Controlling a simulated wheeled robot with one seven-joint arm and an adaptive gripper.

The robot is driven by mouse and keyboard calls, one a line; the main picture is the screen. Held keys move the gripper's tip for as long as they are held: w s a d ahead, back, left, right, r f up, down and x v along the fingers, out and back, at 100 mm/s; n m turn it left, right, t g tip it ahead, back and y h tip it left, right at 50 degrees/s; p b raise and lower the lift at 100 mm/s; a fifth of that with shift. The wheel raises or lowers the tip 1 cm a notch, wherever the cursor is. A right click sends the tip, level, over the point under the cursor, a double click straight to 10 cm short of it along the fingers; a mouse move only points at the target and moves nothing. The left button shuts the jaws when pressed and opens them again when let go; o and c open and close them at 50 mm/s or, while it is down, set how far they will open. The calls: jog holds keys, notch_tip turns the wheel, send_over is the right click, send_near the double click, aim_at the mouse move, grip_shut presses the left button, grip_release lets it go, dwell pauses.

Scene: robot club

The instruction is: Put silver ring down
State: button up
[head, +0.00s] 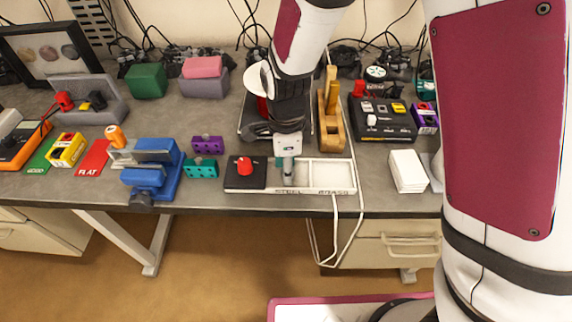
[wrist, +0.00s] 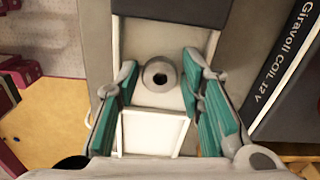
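The silver ring (wrist: 161,75) shows in the wrist view as a small thick grey ring with a dark hole. It lies flat in a compartment of the white tray (wrist: 132,148), between my fingers, with a gap on both sides. My gripper (wrist: 158,80) has teal finger pads and is open around the ring without touching it. In the head view my gripper (head: 286,177) points down over the STEEL side of the tray (head: 330,190), whose other side is labelled BRASS. The ring cannot be made out there.
A black box with a red knob (head: 245,168) adjoins the tray's left end. A dark plate marked COIL 12 V (wrist: 285,70) lies close behind it. A wooden piece (head: 331,120) stands behind, white cards (head: 408,170) at right, teal and purple blocks (head: 203,168) at left.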

jog(key=shift+r, duration=0.1)
notch_tip(320, 180, up, 11)
jog(key=s+d+r+n+t+y, duration=0.1)
jog(key=s+d+r+n, duration=0.2)
jog(key=d+r+n, duration=0.15)
jog(key=s+d+r+n+t, duration=0.1)
jog(key=s+d+r+n, duration=0.15)
jog(key=d+r, duration=0.35)
jog(key=s+d+r+n+t+h, duration=0.1)
jog(key=s+d+r+n+t, duration=0.2)
jog(key=s+d+n, duration=0.5)
jog(key=shift+s+d+r+n+p, duration=0.15)
jog(key=shift+s+r+n+p, duration=0.25)
jog(key=shift+s+n, duration=0.85)
jog(key=shift+s+m, duration=0.3)
jog(key=shift+m, duration=0.05)
